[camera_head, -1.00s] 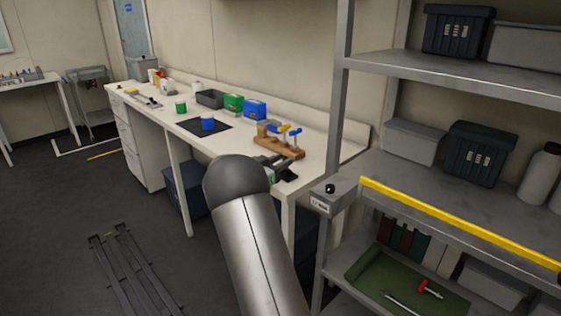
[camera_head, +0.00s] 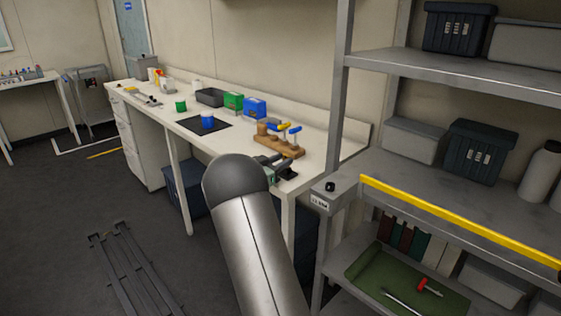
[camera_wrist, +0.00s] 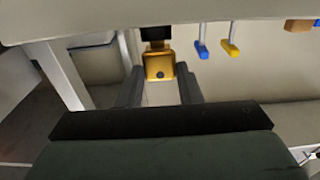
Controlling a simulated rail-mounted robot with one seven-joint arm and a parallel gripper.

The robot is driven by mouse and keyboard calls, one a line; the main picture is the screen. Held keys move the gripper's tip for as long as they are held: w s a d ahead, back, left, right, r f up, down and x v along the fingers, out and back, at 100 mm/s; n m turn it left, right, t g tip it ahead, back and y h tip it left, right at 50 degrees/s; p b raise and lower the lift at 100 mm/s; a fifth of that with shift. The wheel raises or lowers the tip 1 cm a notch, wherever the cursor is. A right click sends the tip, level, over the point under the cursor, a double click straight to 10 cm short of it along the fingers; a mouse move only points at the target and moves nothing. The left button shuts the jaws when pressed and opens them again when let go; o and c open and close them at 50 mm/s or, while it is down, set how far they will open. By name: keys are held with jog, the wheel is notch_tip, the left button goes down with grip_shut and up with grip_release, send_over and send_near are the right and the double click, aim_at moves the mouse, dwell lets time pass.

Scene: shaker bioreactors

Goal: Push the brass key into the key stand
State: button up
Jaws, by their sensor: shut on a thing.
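The brass key (camera_wrist: 160,64) is between my gripper's fingertips (camera_wrist: 161,84) in the wrist view, with a black part just beyond it. My gripper is shut on it. In the head view my gripper (camera_head: 280,170) is at the near right end of the bench, just in front of the wooden key stand (camera_head: 290,149). Blue and yellow keys (camera_head: 283,126) stand up from the stand; they also show in the wrist view as a blue key (camera_wrist: 201,48) and a yellow key (camera_wrist: 231,46). The brass key is too small to make out in the head view, and its far end is hidden.
A metal shelf rack (camera_head: 340,110) stands close on the right.

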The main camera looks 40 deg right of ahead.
jog(key=shift+f, duration=0.45)
dwell(0.6)
jog(key=o, duration=1.1)
jog(key=s+a, duration=0.1)
jog(key=a, duration=1)
jog(key=s+a+b, duration=0.1)
jog(key=a, duration=0.5)
jog(key=shift+s+a+f, duration=0.1)
jog(key=shift+s+f, duration=0.2)
jog(key=shift+f, duration=0.1)
